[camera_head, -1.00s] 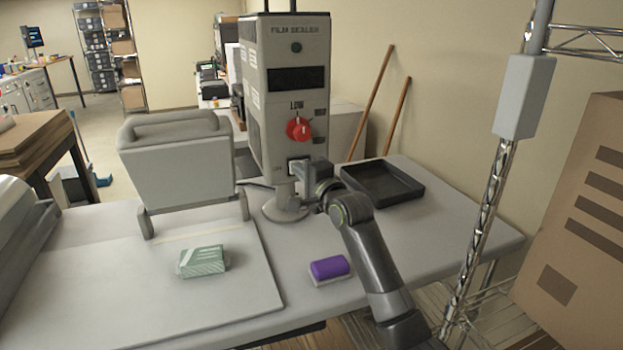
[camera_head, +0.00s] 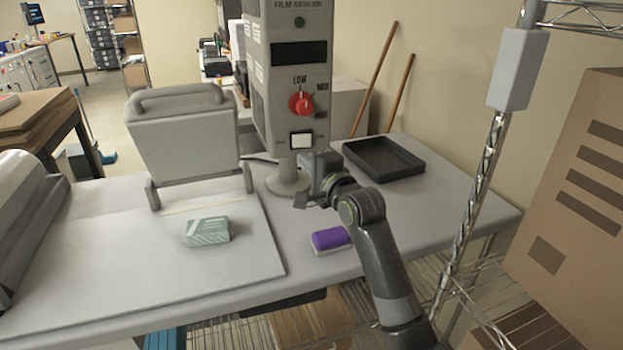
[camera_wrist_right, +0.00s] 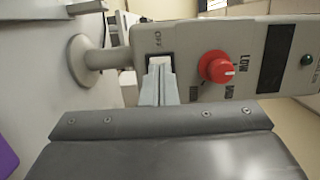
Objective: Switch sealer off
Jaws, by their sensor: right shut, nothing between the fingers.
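The film sealer (camera_head: 262,90) is a tall grey box on a round-footed post on the table. Its front has a red knob (camera_head: 301,103) near the LOW label and a white rocker switch (camera_head: 301,140) in a dark frame below it. In the right wrist view the white switch (camera_wrist_right: 160,61) sits beside the OFF label, and the red knob (camera_wrist_right: 216,67) is to its right. My right gripper (camera_head: 313,172) is below and in front of the switch. Its shut, empty fingers (camera_wrist_right: 158,84) point at the switch; contact cannot be told. My left gripper is out of view.
A purple-topped block (camera_head: 330,239) lies near the table's front edge. A black tray (camera_head: 384,158) stands right of the sealer. A green-white packet (camera_head: 208,231) lies on the pale board at left, before a grey hinged press (camera_head: 184,140). A wire-rack post (camera_head: 470,220) stands at right.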

